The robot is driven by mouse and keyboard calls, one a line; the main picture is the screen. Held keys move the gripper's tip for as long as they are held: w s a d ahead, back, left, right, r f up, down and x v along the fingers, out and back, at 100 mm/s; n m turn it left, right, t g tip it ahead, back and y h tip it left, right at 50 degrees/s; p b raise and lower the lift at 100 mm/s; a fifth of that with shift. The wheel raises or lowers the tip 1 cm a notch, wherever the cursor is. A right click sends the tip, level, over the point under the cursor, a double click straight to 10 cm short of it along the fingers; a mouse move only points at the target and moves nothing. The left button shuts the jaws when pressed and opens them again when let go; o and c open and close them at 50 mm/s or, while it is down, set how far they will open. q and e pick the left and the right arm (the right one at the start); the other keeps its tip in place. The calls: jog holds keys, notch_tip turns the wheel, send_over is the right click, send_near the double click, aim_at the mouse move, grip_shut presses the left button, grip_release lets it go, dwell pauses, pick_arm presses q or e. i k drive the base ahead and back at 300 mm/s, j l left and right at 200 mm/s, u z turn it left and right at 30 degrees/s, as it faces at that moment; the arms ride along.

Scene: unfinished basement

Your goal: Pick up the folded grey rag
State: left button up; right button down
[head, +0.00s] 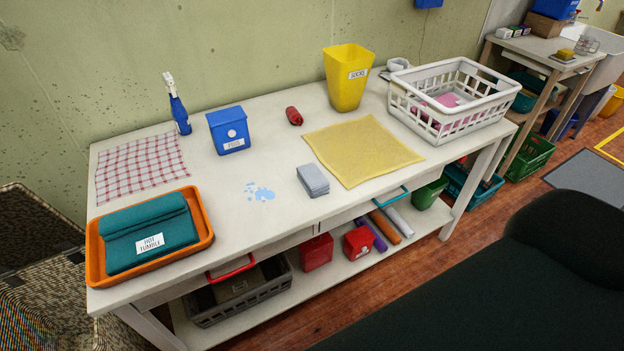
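The folded grey rag (313,180) lies near the front edge of the white table (245,165), about midway along it. It looks like a small stack of folded layers. A yellow cloth (360,150) lies flat just behind it and to its right. A small light-blue puddle (260,193) is on the tabletop to its left. Nothing lies on top of the rag. Neither of my grippers shows in the head view.
An orange tray (208,232) with a teal towel sits at the left. A blue box (228,130), spray bottle (178,108), red roll (294,116), yellow bin (346,80) and white basket (405,105) stand farther back. The tabletop around the rag's front and left is mostly clear.

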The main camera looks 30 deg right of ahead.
aim_at(314, 181)
jog(key=u, duration=0.35)
jog(key=l+u, duration=0.35)
jog(key=k+l+u, duration=0.1)
jog(key=l+u, duration=0.2)
jog(key=l, duration=0.55)
jog(key=k+l+u, duration=0.15)
jog(key=l, duration=0.15)
jog(key=k+l, duration=0.1)
jog(key=l, duration=0.2)
